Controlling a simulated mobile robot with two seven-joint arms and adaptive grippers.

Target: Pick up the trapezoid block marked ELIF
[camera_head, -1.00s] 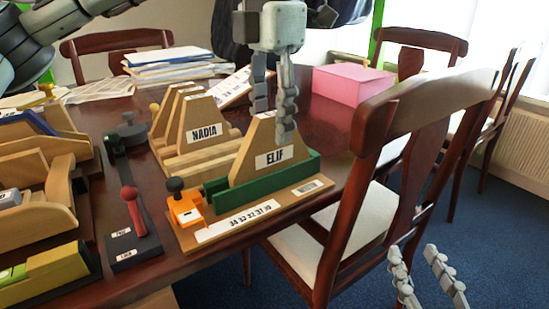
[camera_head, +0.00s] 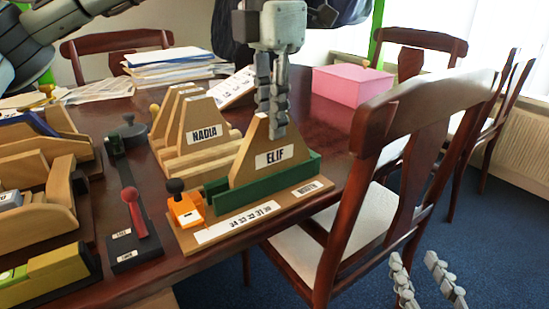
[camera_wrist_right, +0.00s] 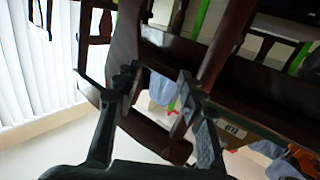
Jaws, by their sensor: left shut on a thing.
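The ELIF trapezoid block (camera_head: 262,165) is light wood with a white label. It stands upright in a green holder (camera_head: 290,179) on a wooden board (camera_head: 228,233) with a number strip. My left gripper (camera_head: 272,122) comes down on its top from above and is shut on the top part of it. The fingers hide part of the block's upper edge. My right gripper (camera_head: 428,290) is low at the right, beside the chair, with its fingers apart and nothing between them. It also shows open in the right wrist view (camera_wrist_right: 160,88).
A rack with the NADIA block (camera_head: 205,134) stands just left and behind. An orange part with a black knob (camera_head: 186,210) and a red-handled lever (camera_head: 133,212) are to the left. A pink box (camera_head: 352,86) is at the back. A wooden chair (camera_head: 385,165) stands close at the right.

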